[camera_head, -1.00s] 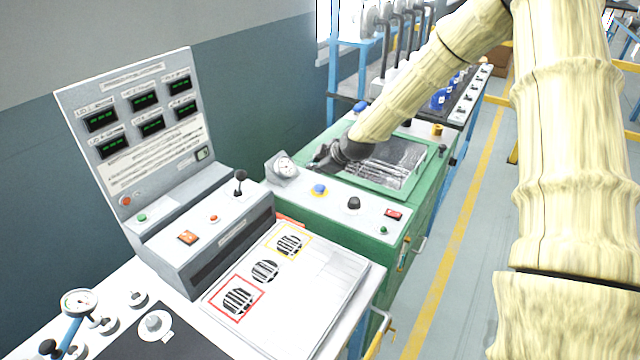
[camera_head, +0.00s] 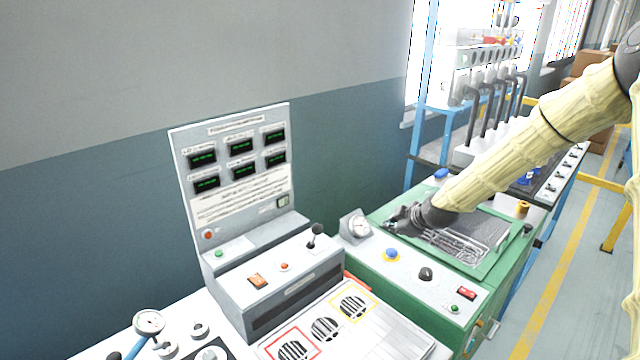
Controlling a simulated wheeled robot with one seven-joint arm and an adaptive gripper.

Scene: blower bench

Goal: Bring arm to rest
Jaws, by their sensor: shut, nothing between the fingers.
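My arm, in a cream cover, comes in from the right edge. My dark gripper (camera_head: 402,222) is shut and empty. The fingertips are small and partly lost against the tray.
A grey console with an upright display panel (camera_head: 236,165) stands to the left. A blue knob (camera_head: 391,254), a black knob (camera_head: 426,273) and a red switch (camera_head: 466,293) sit on the bench front. The aisle floor (camera_head: 575,262) is clear at right.

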